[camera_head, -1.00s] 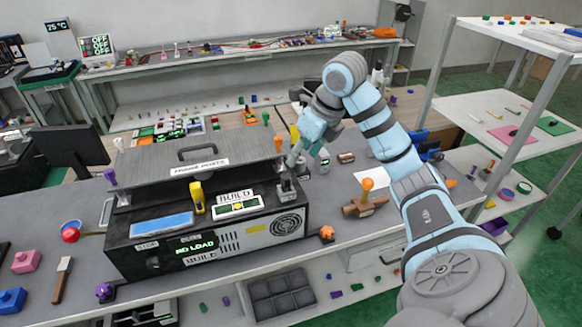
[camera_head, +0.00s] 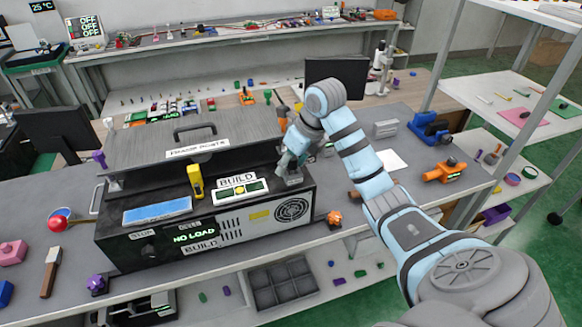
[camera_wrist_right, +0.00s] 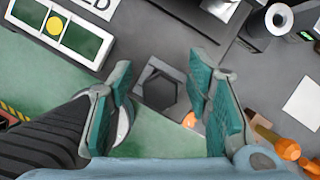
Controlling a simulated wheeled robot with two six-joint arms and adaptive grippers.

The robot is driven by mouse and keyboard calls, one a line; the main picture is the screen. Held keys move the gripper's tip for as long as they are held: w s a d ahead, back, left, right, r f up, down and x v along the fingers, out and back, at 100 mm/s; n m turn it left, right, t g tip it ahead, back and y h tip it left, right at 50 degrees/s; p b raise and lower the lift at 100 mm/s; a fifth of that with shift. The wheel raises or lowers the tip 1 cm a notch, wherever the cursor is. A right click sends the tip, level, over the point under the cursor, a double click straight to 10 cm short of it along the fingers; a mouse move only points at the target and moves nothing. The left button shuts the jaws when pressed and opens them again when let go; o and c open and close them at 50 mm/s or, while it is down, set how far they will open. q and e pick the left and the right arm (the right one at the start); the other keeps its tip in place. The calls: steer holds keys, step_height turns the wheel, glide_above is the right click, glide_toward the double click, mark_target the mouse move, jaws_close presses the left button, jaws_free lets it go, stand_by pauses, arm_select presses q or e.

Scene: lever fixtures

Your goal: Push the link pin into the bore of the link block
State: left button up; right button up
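A small dark grey block (camera_head: 293,179) stands on the top right end of the black machine (camera_head: 130,250); it looks like the link block, but I cannot be sure. In the right wrist view a dark grey piece with a hexagonal recess (camera_wrist_right: 162,88) lies between and beyond my fingers, perhaps the same block. My right gripper (camera_head: 288,160) is at that end, close above the block. It also shows in the right wrist view (camera_wrist_right: 160,100), its teal fingers apart with nothing clearly gripped. I cannot make out the link pin. My left gripper is not in view.
A hinged grey cover with a handle (camera_head: 195,132) and a yellow lever (camera_head: 195,181) are left of the gripper. An orange part (camera_head: 334,217) sits at the table's front edge. An orange tool (camera_head: 445,170) and a blue one (camera_head: 430,128) lie right of my arm.

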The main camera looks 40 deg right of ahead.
steer(key=shift+s+d+r, duration=0.1)
steer(key=shift+s+r, duration=0.25)
steer(key=shift+s, duration=0.1)
jaws_close()
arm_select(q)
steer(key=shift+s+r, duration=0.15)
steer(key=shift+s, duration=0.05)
arm_select(e)
steer(key=shift+w, duration=0.15)
